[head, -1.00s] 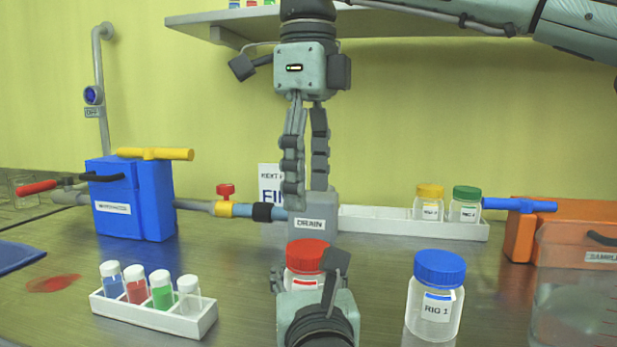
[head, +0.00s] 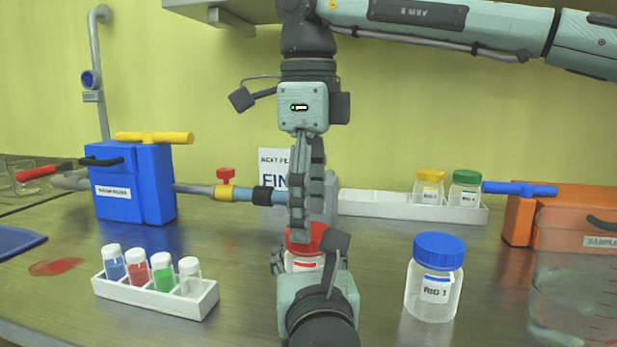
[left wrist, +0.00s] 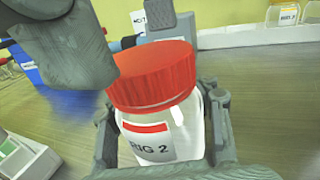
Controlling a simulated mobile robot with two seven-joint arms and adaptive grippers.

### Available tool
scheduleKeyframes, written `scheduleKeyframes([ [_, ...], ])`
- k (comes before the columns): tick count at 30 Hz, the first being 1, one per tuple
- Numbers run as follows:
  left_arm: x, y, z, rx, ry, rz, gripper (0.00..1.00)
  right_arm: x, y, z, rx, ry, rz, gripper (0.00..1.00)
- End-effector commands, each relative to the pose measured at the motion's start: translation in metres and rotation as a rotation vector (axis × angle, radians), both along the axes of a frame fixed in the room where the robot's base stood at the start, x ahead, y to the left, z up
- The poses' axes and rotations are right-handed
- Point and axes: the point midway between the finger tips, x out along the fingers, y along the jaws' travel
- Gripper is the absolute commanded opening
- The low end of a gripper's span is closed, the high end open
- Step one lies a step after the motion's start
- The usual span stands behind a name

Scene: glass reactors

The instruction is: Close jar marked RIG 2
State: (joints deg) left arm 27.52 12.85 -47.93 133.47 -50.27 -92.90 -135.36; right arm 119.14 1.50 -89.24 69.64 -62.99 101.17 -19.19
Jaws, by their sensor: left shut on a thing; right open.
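The RIG 2 jar is a clear jar (left wrist: 155,140) with a red lid (left wrist: 153,75) on top; in the head view the lid (head: 308,238) is partly hidden. Whether the lid is screwed tight cannot be told. My left gripper (left wrist: 162,130) is shut around the jar's body, one finger on each side; in the head view its wrist hides much of the jar. My right gripper (head: 302,228) points down at the lid, its fingers seen edge-on and overlapping the lid. It is open; a grey finger (left wrist: 70,50) shows beside the lid in the left wrist view.
A blue-lidded RIG 1 jar (head: 436,280) stands to the right. A white rack of vials (head: 160,290) stands to the left. Behind are a blue box valve (head: 130,190), a pipe with a red tap, and a white tray (head: 375,207) with yellow- and green-lidded jars.

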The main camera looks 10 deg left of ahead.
Motion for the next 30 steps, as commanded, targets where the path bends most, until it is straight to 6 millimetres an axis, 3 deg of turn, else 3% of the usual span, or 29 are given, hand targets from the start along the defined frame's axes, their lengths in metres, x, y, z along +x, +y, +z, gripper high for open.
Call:
scheduleKeyframes([
  [6,0.0,0.0,0.0,0.0,0.001,0.0,0.0,0.0,0.0,-0.016,0.001,0.001,0.001,0.67],
  [15,0.0,0.0,0.0,0.0,0.001,0.0,0.0,0.0,0.0,-0.018,0.001,0.001,0.0,0.66],
  [27,0.0,0.0,0.0,0.0,0.001,0.0,0.0,0.0,0.0,-0.017,0.001,0.0,0.0,0.16],
  [30,0.0,0.0,0.0,0.0,0.001,0.0,0.0,0.0,0.0,-0.017,0.001,0.0,-0.003,0.15],
])
